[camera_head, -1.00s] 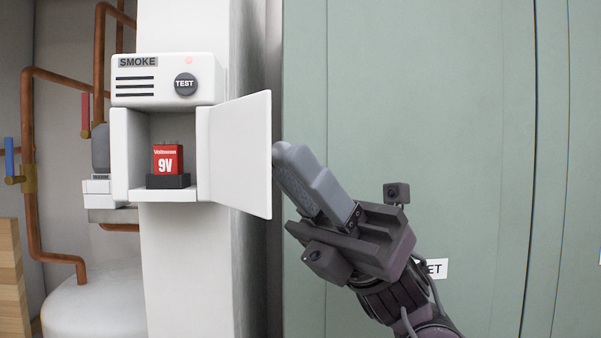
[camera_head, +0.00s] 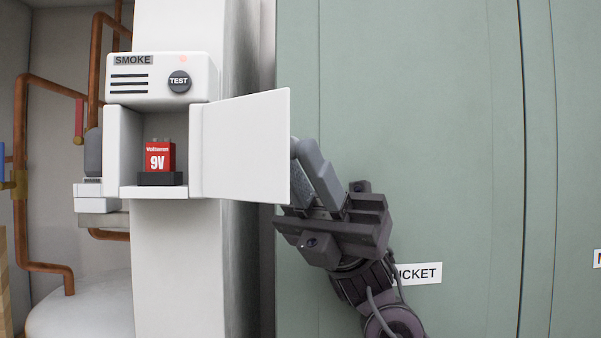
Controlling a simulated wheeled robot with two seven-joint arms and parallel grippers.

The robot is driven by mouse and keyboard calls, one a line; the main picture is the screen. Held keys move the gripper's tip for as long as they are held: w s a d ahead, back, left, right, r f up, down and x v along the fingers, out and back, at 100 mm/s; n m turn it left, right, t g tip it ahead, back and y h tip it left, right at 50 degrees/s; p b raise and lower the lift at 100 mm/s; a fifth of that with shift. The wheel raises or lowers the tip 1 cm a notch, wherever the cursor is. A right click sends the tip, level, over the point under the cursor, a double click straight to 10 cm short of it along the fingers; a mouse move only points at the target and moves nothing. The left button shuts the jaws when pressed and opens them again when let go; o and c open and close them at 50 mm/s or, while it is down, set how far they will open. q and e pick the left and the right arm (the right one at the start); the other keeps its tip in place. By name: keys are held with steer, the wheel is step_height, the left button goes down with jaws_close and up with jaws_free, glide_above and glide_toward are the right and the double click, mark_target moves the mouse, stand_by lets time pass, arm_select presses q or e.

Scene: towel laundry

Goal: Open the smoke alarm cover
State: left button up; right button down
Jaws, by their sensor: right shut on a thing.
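The smoke alarm (camera_head: 160,76) is a white box on a pale column, with a round TEST button (camera_head: 179,81) and a small red light. Its white cover (camera_head: 242,147) stands swung open to the right, hinged beside the compartment. A red 9V battery (camera_head: 159,158) stands upright in a dark holder (camera_head: 160,179) inside. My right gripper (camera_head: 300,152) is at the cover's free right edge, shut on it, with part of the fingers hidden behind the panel. My left gripper is not in view.
A green cabinet (camera_head: 430,110) stands behind my right arm, with a partly hidden label (camera_head: 419,273). Copper pipes (camera_head: 20,120), a red-handled valve (camera_head: 79,118) and a white tank (camera_head: 90,300) are at the left. The space in front of the compartment is clear.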

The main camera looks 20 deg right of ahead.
steer(key=c, duration=1.3)
jaws_free()
steer(key=shift+c, duration=0.2)
step_height(320, 180, up, 20)
steer(key=b, duration=0.2)
steer(key=shift+b, duration=0.35)
